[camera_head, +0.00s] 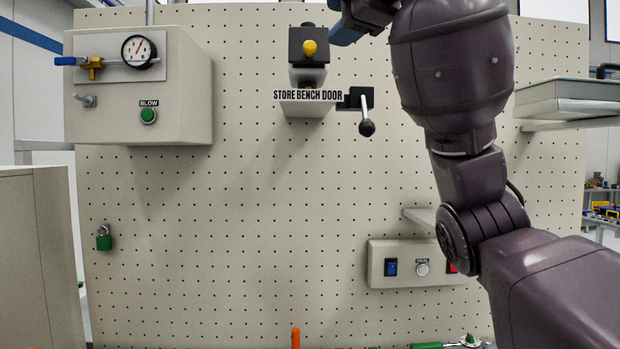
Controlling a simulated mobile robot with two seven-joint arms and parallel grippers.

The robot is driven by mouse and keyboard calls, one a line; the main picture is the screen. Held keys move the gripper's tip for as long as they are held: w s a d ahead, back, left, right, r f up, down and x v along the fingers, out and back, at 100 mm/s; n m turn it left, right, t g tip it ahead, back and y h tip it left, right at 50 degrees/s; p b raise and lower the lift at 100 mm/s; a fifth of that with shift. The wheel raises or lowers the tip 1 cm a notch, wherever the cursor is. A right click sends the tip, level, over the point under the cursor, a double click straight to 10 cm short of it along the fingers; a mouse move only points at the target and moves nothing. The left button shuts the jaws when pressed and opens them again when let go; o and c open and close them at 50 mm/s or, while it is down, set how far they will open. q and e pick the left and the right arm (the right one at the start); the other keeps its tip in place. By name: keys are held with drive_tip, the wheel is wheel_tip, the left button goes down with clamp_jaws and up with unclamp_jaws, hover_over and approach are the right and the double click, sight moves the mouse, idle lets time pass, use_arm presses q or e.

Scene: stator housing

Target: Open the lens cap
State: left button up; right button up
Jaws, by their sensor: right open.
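A black square block with a yellow knob (309,47) on its front sits on a grey mount on the pegboard, at the top middle. It may be the lens cap, but I cannot tell for certain; no lens shows. My right gripper (338,20) is at the top edge, just right of and above the black block. Its blue fingertips point left, open, with nothing seen between them. The picture edge cuts off part of it. Whether it touches the block is unclear. My left gripper is out of view.
A "STORE BENCH DOOR" sign (307,95) and a black-knobbed lever (366,127) are below the block. A gauge box (180,90) is at left, a switch box (405,265) at lower right. A green padlock (104,238) hangs at left. The middle pegboard (230,220) is clear.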

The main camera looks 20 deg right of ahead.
wheel_tip(320, 180, up, 7)
drive_tip(key=s+a+m+t+y, duration=0.3)
drive_tip(key=m+t+y, duration=0.1)
drive_tip(key=m+t, duration=0.2)
drive_tip(key=w+f+m+b, duration=0.1)
drive_tip(key=w+f+m, duration=0.2)
drive_tip(key=f, duration=0.6)
drive_tip(key=w+f+m+t+b, duration=0.1)
drive_tip(key=w+f, duration=0.3)
drive_tip(key=f, duration=0.6)
drive_tip(key=w+f+m+b, duration=0.1)
drive_tip(key=w+f+m, duration=0.2)
drive_tip(key=f, duration=0.7)
drive_tip(key=shift+w+d+f+m+t, duration=0.3)
drive_tip(key=shift+m+t, duration=0.1)
drive_tip(key=shift+m, duration=0.4)
drive_tip(key=shift+r, duration=0.1)
